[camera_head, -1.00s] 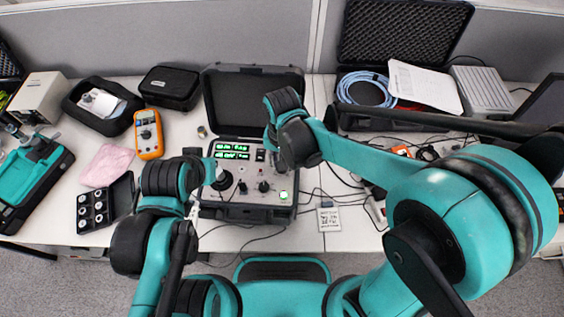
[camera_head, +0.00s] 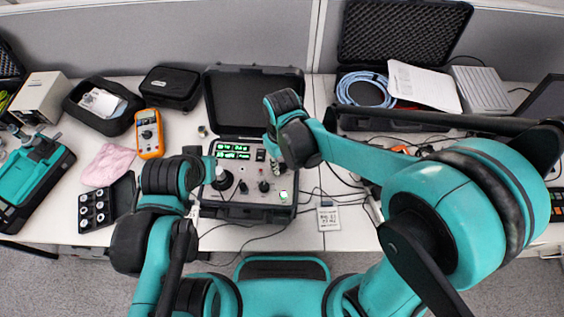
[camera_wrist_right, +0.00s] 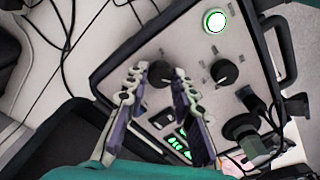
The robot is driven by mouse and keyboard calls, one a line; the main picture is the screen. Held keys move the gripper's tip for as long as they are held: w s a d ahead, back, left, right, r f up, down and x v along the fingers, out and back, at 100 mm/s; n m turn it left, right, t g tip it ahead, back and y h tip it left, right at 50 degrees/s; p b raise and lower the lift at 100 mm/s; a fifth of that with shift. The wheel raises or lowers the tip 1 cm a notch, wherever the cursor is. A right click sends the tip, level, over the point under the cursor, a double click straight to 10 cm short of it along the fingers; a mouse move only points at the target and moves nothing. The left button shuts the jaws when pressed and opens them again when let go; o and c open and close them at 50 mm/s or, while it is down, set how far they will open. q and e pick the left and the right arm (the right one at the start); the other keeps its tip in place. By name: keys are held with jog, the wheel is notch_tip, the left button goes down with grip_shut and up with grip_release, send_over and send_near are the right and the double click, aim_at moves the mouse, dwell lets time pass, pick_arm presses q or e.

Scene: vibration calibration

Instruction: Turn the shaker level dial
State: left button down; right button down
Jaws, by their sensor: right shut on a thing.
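The shaker control unit is an open black case with a grey panel (camera_head: 268,199). Green displays (camera_head: 233,150) are lit on it. My right gripper (camera_wrist_right: 160,88) is over the panel, with its two pale, dark-padded fingers on either side of a black dial (camera_wrist_right: 160,73), shut on it. In the head view, my right wrist hides that dial. A second black knob (camera_wrist_right: 225,68) stands beside it, near a lit green button (camera_wrist_right: 214,20). My left arm's end is left of the case; its fingers do not show clearly.
An orange multimeter (camera_head: 149,133), a pink cloth (camera_head: 108,164) and a black tray of round parts (camera_head: 106,204) lie left of the case. A printed card (camera_head: 328,219) lies at right. Cables run across the table. A larger open case (camera_head: 390,125) stands at back right.

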aim_at(282, 166)
jog(key=shift+n, duration=0.6)
jog(key=c, duration=1.3)
grip_release()
jog(key=shift+o, duration=0.2)
jog(key=shift+r, duration=0.1)
notch_tip(282, 166, up, 12)
